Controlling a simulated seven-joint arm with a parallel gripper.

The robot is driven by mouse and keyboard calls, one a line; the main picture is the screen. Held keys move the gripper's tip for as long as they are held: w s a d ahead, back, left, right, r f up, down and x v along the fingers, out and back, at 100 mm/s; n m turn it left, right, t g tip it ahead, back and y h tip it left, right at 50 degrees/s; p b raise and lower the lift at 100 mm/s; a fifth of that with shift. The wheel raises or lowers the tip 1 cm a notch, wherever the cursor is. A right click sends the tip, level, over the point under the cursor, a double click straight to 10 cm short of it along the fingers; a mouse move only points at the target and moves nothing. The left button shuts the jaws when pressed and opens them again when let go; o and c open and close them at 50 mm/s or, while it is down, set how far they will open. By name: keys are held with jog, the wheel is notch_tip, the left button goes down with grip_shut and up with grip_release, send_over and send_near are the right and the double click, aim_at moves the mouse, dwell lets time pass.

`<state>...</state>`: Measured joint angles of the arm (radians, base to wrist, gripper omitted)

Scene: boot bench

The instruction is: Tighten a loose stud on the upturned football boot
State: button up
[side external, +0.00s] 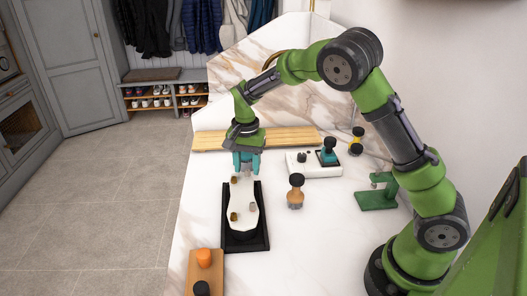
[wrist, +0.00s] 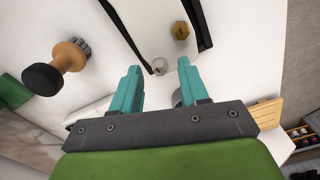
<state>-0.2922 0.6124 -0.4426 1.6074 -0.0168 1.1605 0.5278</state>
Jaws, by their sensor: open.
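The upturned boot (side external: 243,207) shows its white sole in a black cradle (side external: 246,243) on the marble bench. Gold-brown studs (side external: 233,216) and a grey stud (side external: 253,206) stand on the sole. The wrist view shows part of the sole (wrist: 150,22), a gold stud (wrist: 179,30) and a grey stud (wrist: 158,67). My gripper (side external: 246,172) is over the far end of the boot, teal fingers pointing down. In the wrist view its fingers (wrist: 158,65) are apart, with the grey stud appearing between the tips. I cannot tell whether either finger touches it.
A wooden-handled tool with a black knob (side external: 295,191) stands right of the boot. A white base (side external: 314,170) holds a teal-and-black piece (side external: 328,151). A green stand (side external: 376,193) is farther right. A board with orange and black knobs (side external: 205,270) lies in front; a slatted wooden board (side external: 285,137) lies behind.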

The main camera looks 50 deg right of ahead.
aim_at(247, 170)
notch_tip(247, 170, up, 16)
dwell(0.3)
